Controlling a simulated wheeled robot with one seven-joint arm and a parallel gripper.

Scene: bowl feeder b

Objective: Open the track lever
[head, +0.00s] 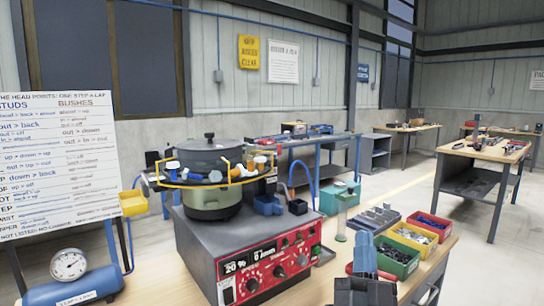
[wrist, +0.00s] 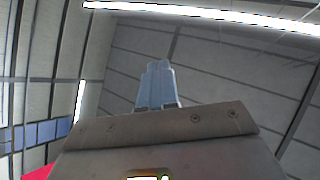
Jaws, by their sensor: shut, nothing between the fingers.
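The bowl feeder (head: 209,200) stands on a grey box with a red control panel (head: 268,268) in the head view. A yellow ring track (head: 190,184) runs around the bowl, with small blue, white and orange pieces along it. I cannot tell which of these is the track lever. My gripper (head: 363,238) is at the lower right of the head view, in front of the bench and well apart from the feeder. Its pale blue fingers are together and empty, pointing up. They also show in the wrist view (wrist: 158,66), against the ceiling.
Green (head: 397,262), yellow (head: 414,238) and red (head: 430,226) parts bins lie right of the feeder, close behind my gripper. A clear tube (head: 342,215) stands between feeder and bins. A blue air tank (head: 85,285) and a lettered board (head: 60,150) are at left.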

